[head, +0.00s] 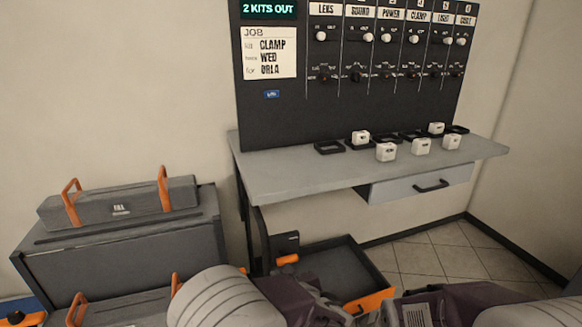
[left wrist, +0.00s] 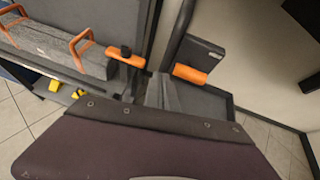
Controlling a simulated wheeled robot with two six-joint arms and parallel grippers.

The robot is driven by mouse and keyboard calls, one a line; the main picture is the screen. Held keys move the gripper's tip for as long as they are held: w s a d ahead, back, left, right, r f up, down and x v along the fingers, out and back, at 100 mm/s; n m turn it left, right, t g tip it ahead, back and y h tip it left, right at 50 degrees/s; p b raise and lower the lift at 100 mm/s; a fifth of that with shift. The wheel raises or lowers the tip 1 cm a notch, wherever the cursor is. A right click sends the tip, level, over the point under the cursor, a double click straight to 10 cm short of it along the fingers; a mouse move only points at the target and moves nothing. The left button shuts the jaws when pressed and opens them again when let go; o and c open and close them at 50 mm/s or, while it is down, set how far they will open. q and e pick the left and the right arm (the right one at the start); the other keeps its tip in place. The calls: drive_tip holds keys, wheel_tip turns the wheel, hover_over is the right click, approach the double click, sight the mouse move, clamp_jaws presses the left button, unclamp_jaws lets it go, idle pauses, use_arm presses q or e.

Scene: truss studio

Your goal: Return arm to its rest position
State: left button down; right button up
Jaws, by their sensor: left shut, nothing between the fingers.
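My left arm comes in at the bottom left of the head view. Its left gripper (head: 328,298) is small and dark at the bottom centre, shut and empty. My right arm enters from the bottom right of the head view, with purple and pale links. Its fingertips cannot be made out. The two arms lie low and close together, below the grey bench (head: 290,178) and apart from it.
White blocks (head: 386,152) and dark trays (head: 329,147) sit on the bench under a labelled board (head: 300,115). A drawer (head: 420,186) is under it. A grey case (head: 130,203) with orange handles is at left. An open dark bin (head: 350,270) with orange trim is low ahead.

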use_arm(q)
drive_tip(key=a+r+n+g+y, duration=0.2)
drive_tip(key=a+n, duration=0.1)
drive_tip(key=a, duration=0.6)
drive_tip(key=s+a+f+n+g, duration=0.3)
drive_tip(key=s+a+n+g, duration=0.35)
drive_tip(key=a, duration=0.65)
drive_tip(key=s+d+f+n+g+h, duration=0.1)
drive_tip(key=s+d+f+n+h, duration=0.25)
drive_tip(key=s+n, duration=0.45)
drive_tip(key=s+d+f+n+g+h, duration=0.1)
drive_tip(key=s+d+f+n+h, duration=0.2)
drive_tip(key=s+n, duration=0.5)
drive_tip(key=w+r+n+p, duration=0.1)
drive_tip(key=r+n+p, duration=0.1)
drive_tip(key=r+p, duration=0.8)
drive_tip(key=w+r+n+h+p, duration=0.1)
drive_tip(key=w+r+n+p, duration=0.1)
drive_tip(key=r+p, duration=0.9)
drive_tip(key=shift+n+p, duration=0.35)
drive_tip(key=shift+n, duration=0.1)
